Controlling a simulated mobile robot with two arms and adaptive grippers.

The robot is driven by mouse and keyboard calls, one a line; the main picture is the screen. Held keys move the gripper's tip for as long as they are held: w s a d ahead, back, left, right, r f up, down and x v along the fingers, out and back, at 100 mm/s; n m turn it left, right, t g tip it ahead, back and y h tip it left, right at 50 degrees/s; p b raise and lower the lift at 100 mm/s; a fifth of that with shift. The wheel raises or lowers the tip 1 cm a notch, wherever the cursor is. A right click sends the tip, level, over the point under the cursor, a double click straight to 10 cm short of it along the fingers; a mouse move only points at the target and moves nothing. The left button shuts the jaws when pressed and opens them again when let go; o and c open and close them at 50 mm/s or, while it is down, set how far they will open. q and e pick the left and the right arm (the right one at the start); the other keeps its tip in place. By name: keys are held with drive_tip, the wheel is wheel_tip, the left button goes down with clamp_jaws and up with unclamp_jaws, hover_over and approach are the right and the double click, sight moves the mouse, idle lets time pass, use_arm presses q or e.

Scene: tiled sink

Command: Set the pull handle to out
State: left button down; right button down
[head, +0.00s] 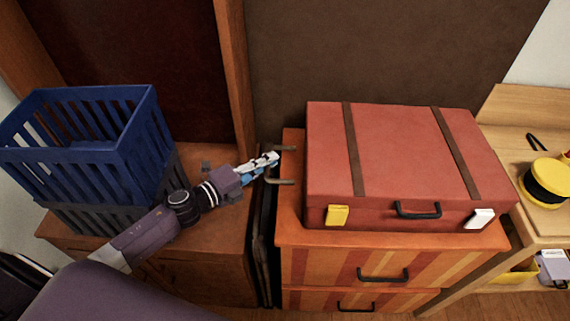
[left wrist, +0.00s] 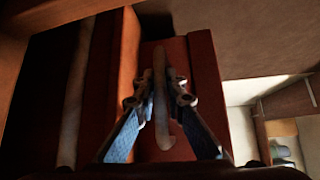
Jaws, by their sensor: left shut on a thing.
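The pull handle (head: 283,181) is a thin, pale metal bracket at the left edge of the drawer chest, beside the red suitcase. Two of its prongs show in the head view, and its middle is hidden by my gripper. In the left wrist view the pull handle (left wrist: 161,110) is a long bar with a bent lower end, in front of a dark red surface. My left gripper (head: 273,160) reaches in from the left and is shut on the handle. In the left wrist view the fingers (left wrist: 160,98) flank the bar on both sides. My right gripper is not in view.
A red suitcase (head: 400,150) lies on the striped drawer chest (head: 330,265). A blue crate (head: 85,150) stands on a low wooden cabinet (head: 215,255) at the left. Flat dark items fill the narrow gap between cabinet and chest. A yellow spool (head: 549,178) is at the right.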

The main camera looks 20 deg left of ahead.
use_arm(q)
drive_tip(key=shift+a, duration=0.3)
drive_tip(key=c, duration=2.3)
unclamp_jaws()
drive_tip(key=shift+a, duration=0.1)
drive_tip(key=shift+o, duration=0.2)
drive_tip(key=shift+s+a, duration=0.1)
drive_tip(key=shift+s, duration=0.05)
drive_tip(key=shift+s+a, duration=0.2)
drive_tip(key=shift+s, duration=0.35)
drive_tip(key=v, duration=0.6)
drive_tip(key=shift+a, duration=0.15)
drive_tip(key=shift+s, duration=0.1)
